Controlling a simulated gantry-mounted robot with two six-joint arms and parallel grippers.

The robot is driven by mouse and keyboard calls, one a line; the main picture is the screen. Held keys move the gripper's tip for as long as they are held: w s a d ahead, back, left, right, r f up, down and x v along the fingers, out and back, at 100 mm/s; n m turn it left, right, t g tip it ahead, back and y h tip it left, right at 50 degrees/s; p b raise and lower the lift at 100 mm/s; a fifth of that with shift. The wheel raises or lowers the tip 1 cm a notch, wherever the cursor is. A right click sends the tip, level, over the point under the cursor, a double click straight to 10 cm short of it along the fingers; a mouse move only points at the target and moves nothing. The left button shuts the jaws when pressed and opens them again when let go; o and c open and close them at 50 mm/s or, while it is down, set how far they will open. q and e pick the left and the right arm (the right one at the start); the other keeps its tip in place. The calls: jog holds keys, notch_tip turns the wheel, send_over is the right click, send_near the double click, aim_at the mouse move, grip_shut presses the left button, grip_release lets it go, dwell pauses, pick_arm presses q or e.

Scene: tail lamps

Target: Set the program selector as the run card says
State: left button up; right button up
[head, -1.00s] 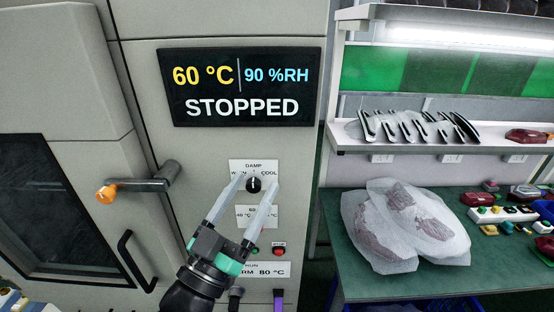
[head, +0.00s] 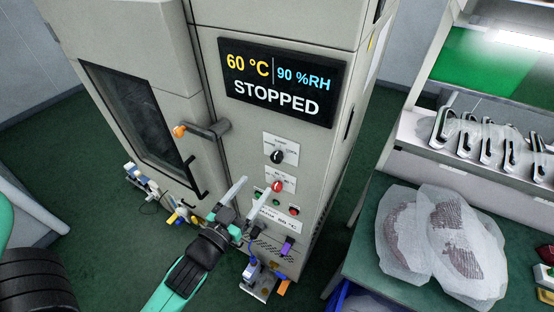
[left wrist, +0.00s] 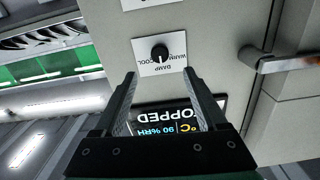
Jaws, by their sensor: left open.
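The program selector, a black round knob on a white plate marked DAMP, WARM and COOL, is on the cabinet front in the head view (head: 276,156). It also shows upside down in the left wrist view (left wrist: 159,53), its white mark toward DAMP. My left gripper (head: 256,186) is open and empty; in the head view its fingertips appear below and left of the selector, near a red knob (head: 277,186). In the left wrist view the selector lies beyond the open fingers, apart from them. The run card (head: 284,219) is partly hidden by my gripper; "80 °C" shows.
The display (head: 281,85) reads 60 °C, 90 %RH, STOPPED. A door handle with an orange end (head: 202,130) juts out left of the selector. Green and red buttons (head: 294,210) sit under the red knob. A bench with wrapped parts (head: 440,240) stands at right.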

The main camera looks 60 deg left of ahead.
aim_at(275, 160)
pick_arm(q)
jog(key=p+x, duration=0.2)
jog(key=x, duration=0.8)
jog(key=shift+w+a+r, duration=0.1)
jog(key=shift+w+a, duration=0.05)
jog(key=shift+w, duration=0.1)
grip_shut()
